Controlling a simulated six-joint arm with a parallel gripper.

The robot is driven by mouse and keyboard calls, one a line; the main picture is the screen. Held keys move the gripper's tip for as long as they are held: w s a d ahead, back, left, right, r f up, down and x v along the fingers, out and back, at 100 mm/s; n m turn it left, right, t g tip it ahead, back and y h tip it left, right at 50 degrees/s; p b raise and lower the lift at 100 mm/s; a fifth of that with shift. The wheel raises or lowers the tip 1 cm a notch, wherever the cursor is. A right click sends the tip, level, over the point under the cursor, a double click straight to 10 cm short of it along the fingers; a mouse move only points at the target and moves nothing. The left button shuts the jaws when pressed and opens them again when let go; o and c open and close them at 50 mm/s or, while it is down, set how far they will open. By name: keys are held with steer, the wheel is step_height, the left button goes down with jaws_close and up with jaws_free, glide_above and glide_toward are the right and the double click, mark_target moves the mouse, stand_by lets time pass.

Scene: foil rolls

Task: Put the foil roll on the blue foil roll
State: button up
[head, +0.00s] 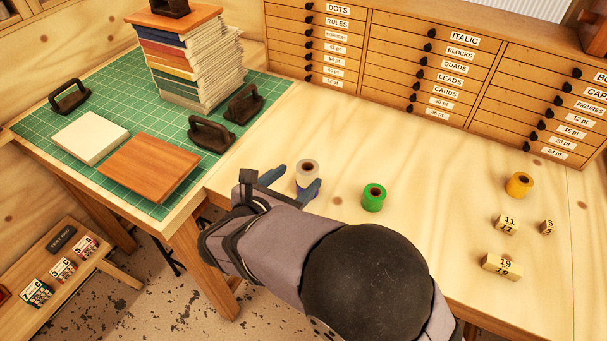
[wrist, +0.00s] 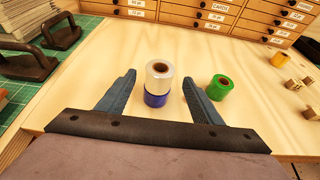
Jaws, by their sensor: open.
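A pale, silvery-white foil roll (wrist: 158,84) stands upright on top of the blue foil roll (wrist: 156,100) in the wrist view. The two look roughly aligned as a stack on the table. In the head view the pale roll (head: 307,175) shows, while the blue roll is hard to tell apart from my finger. My gripper (head: 291,182) is open, and its fingers (wrist: 158,77) stand either side of the stack. In the wrist view gaps show between both fingers and the rolls.
A green roll (head: 374,198) stands to the right of my gripper, and a yellow roll (head: 519,185) farther right. Numbered wooden blocks (head: 501,266) lie at the right. A drawer cabinet (head: 400,60) closes the back. A green cutting mat (head: 110,75) with books and clamps fills the left.

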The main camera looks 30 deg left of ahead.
steer(key=b+v, duration=0.1)
steer(key=v, duration=0.4)
steer(key=shift+s+r, duration=0.1)
steer(key=shift+s, duration=0.1)
steer(key=w+d+f+m+g+h, duration=0.1)
steer(key=d+f+m+g, duration=0.1)
steer(key=d, duration=0.6)
steer(key=w+d+f+m+g+h+p, duration=0.1)
steer(key=w+d+f+m+g+h, duration=0.1)
steer(key=d+m, duration=0.5)
steer(key=w+d+f+m+g+h, duration=0.1)
steer(key=d+m+g, duration=0.3)
steer(key=d, duration=0.6)
steer(key=shift+w+d+f+m+g+h+p, duration=0.3)
steer(key=shift+w+f+m+h+p, duration=0.1)
steer(key=shift+f+m+h, duration=0.3)
steer(key=s+d+f+m+g+y+b, duration=0.1)
steer(key=s+d+f+m+g+y, duration=0.1)
steer(key=s+d+m, duration=0.2)
steer(key=s+d+f+m+g+y, duration=0.3)
steer(key=d+m, duration=0.7)
steer(key=m, duration=0.7)
steer(key=s, duration=0.2)
steer(key=shift+s+d+f+m+b, duration=0.2)
steer(key=shift+s+f+m+b, duration=0.1)
steer(key=shift+s+b, duration=0.1)
